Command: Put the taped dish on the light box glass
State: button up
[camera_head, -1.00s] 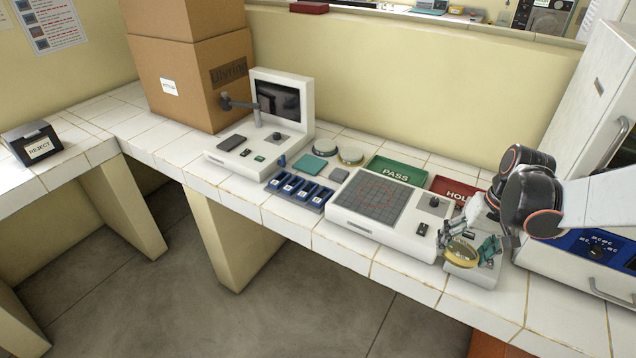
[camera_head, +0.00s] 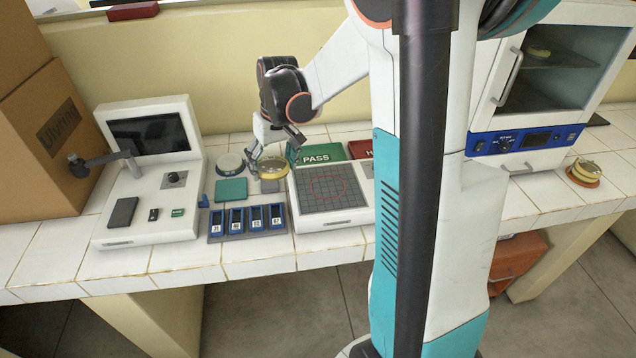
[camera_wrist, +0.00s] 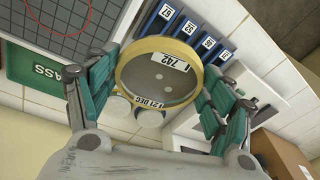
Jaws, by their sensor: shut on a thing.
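The taped dish (camera_head: 271,169) is a clear round dish with a yellow band. My gripper (camera_head: 268,158) is shut on it and holds it above the bench, just left of the light box. In the wrist view the dish (camera_wrist: 160,77) lies between the teal fingers, with a "742" label and a second printed label. The light box glass (camera_head: 330,187) is a dark gridded panel with a red circle in a white housing, and its surface is clear. Its corner shows at the upper left of the wrist view (camera_wrist: 70,22). My arm hides the light box's right end.
Pale round items (camera_head: 229,163) lie near the gripper. The green PASS tray (camera_head: 315,152) is behind the glass. A screened instrument (camera_head: 150,180) stands left. Another yellow-banded item (camera_head: 585,172) stands far right.

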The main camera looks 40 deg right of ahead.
notch_tip(320, 180, up, 8)
jog(key=m+t+h+p, duration=0.1)
jog(key=m+h+p, duration=0.1)
send_over(328, 187)
jog(key=a, duration=0.1)
jog(key=f+b, duration=0.2)
jog(key=f, duration=0.4)
jog(key=f+b, duration=0.2)
jog(key=f, duration=0.5)
jog(key=f+b, duration=0.2)
jog(key=f, duration=0.4)
jog(key=shift+s+d+f, duration=0.3)
jog(key=shift+d+f, duration=0.05)
jog(key=shift+f, duration=0.05)
jog(key=shift+f+b, duration=0.15)
jog(key=shift+b, duration=0.15)
jog(key=o, duration=1.2)
jog(key=p+v, duration=0.4)
jog(key=v, duration=0.8)
